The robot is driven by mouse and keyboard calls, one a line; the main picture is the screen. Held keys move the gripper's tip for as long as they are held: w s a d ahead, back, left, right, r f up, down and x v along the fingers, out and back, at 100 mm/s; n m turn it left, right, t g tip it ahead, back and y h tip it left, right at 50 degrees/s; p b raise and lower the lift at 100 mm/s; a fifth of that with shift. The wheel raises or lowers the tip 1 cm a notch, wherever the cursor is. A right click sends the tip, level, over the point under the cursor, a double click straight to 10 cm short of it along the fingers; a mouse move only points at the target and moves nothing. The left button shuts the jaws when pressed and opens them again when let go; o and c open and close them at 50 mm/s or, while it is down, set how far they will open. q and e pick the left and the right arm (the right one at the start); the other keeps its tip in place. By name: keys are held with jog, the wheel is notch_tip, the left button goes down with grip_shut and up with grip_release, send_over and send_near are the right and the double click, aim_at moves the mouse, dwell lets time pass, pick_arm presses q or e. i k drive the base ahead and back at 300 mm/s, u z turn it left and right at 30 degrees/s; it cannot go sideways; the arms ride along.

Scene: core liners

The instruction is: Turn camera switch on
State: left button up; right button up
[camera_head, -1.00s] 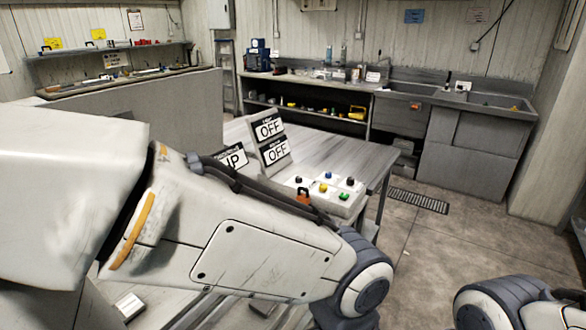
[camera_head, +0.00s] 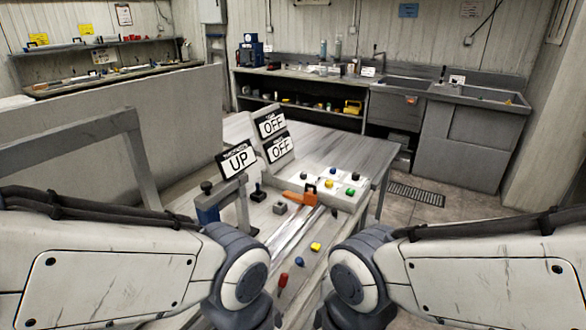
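A light control box (camera_head: 345,197) with green, yellow, blue and black buttons sits on the grey table (camera_head: 345,149). An orange-handled part (camera_head: 302,196) lies at the box's left edge. I cannot tell which control is the camera switch. Both my arms come in from the lower corners; neither gripper shows.
A small grey block (camera_head: 280,208), a black-topped lever (camera_head: 258,193), a yellow piece (camera_head: 316,247) and a red handle (camera_head: 283,281) are on the near table part. A grey frame (camera_head: 135,160) stands at left. The table's far right is clear.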

aim_at(355, 176)
jog(key=z, duration=0.45)
jog(key=k, duration=0.55)
jog(key=z, duration=1)
jog(key=i, duration=1.25)
jog(key=u, duration=0.55)
jog(key=i, duration=0.85)
jog(key=u, duration=0.7)
